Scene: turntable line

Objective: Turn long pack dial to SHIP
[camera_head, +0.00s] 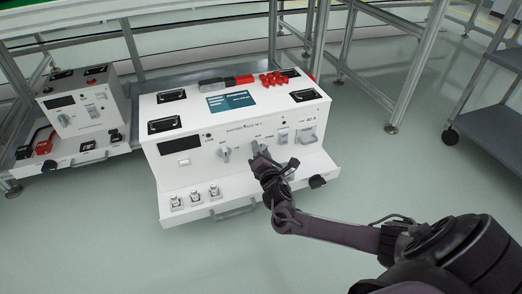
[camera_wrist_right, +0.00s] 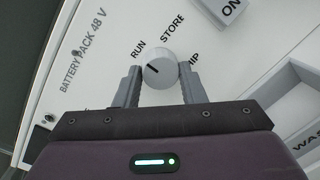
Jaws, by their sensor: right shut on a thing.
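The long white battery pack (camera_head: 190,141) stands in the middle of the head view, its front panel facing me. In the right wrist view its round grey dial (camera_wrist_right: 160,70) sits between the two fingers of my right gripper (camera_wrist_right: 159,83), which is shut on it. RUN, STORE and SHIP are printed around the dial, SHIP partly hidden by a finger. The dial's dark mark points up and left, roughly toward RUN. In the head view my right gripper (camera_head: 258,160) is at the panel and covers part of this dial. My left gripper is out of view.
A second grey knob (camera_head: 225,151) is to the left on the same panel. Small connectors (camera_head: 195,195) stand on the pack's front ledge. A smaller pack (camera_head: 85,108) is at left. The floor in front is clear.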

